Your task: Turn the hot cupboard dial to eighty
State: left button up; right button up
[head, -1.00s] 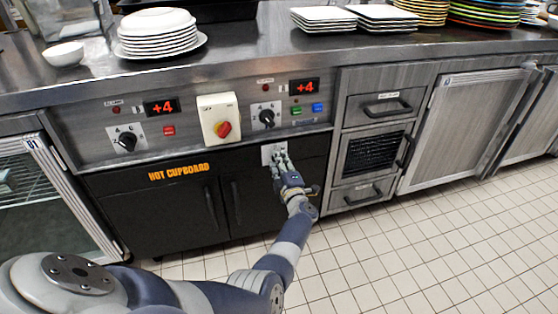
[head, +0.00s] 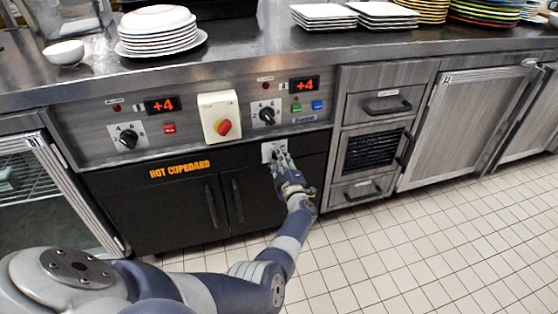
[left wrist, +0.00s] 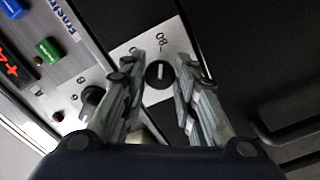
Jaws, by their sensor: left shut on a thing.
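The hot cupboard dial is a round black knob (left wrist: 159,74) with a white line, on a white plate (left wrist: 140,46) that also shows in the head view (head: 268,149). In the left wrist view the line stands nearly upright, towards the figures 80 on the plate. My left gripper (head: 280,160) is at this plate, and in the left wrist view its two fingers (left wrist: 158,92) stand on either side of the knob, shut on it. In the head view the fingers hide the knob. My right gripper is not in view.
The orange HOT CUPBOARD lettering (head: 180,169) is on the black doors left of the dial. Plate stacks (head: 158,35) stand on the steel counter. The tiled floor in front is clear.

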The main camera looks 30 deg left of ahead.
pick_arm(q)
jog(key=o, duration=1)
jog(key=shift+w, duration=0.1)
jog(key=shift+o, duration=0.2)
